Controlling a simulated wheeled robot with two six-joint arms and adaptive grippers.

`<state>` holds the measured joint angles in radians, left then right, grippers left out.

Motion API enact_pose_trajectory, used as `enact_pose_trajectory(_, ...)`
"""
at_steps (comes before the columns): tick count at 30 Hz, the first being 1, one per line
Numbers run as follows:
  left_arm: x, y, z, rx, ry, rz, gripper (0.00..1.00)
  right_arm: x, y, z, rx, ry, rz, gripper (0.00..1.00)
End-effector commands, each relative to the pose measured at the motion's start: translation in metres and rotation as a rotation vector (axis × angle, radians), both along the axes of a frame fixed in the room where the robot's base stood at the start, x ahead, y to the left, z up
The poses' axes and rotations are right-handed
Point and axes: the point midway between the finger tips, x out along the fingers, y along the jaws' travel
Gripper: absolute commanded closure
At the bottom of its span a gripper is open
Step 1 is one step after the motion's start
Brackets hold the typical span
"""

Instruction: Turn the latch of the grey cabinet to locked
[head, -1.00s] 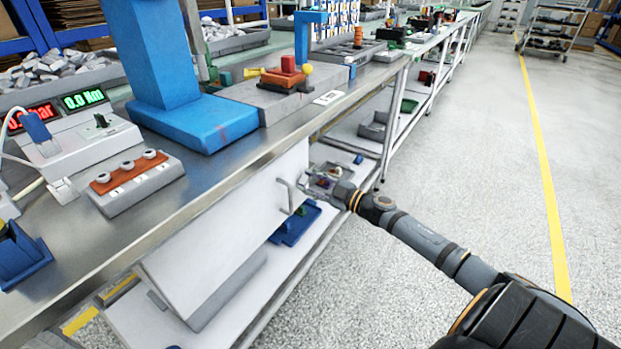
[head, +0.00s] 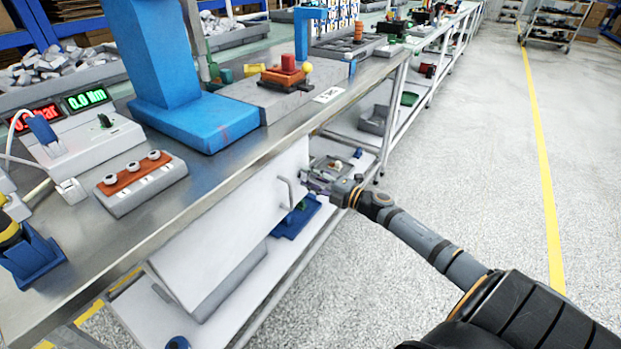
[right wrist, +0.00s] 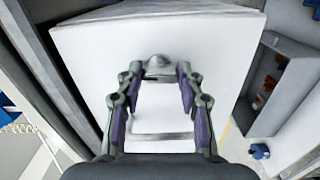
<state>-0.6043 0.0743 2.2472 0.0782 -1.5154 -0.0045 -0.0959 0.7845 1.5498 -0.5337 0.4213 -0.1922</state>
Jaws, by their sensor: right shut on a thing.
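The grey cabinet (head: 225,225) is a pale box under the bench, with a bar handle (head: 286,193) on its front. My right gripper (head: 309,180) is at this front, beside the handle. In the right wrist view the cabinet front (right wrist: 90,45) fills the middle, and a rounded metal latch (right wrist: 158,63) sits between the fingertips of my right gripper (right wrist: 158,74). The gripper is shut on the latch. The handle (right wrist: 160,136) shows nearer the palm, between the fingers. The latch's turn position is hard to read. My left gripper is not in view.
The steel bench top (head: 90,235) overhangs the cabinet. It carries a blue column stand (head: 160,60) and a strip of three knobs (head: 140,180). A blue tray (head: 297,218) lies on the shelf near the cabinet. The floor (head: 470,170) to the right is clear.

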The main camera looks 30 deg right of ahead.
Motion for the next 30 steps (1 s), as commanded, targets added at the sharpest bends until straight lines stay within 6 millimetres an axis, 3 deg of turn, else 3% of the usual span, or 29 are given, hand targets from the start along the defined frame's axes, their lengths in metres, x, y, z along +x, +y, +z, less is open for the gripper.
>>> enact_pose_trajectory(23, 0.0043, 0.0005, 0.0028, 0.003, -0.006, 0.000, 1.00, -0.0006, 0.0007, -0.0010, -0.092, -0.037, 0.002, 0.94)
enact_pose_trajectory(24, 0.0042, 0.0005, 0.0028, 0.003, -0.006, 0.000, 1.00, -0.0006, 0.0007, -0.0010, -0.092, -0.037, 0.002, 0.59)
enact_pose_trajectory(28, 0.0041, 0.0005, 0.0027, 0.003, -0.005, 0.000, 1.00, -0.0004, 0.0005, -0.0008, -0.091, -0.037, 0.001, 0.41)
enact_pose_trajectory(30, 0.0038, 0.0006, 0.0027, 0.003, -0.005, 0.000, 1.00, -0.0004, 0.0003, -0.0007, -0.090, -0.036, 0.001, 0.40)
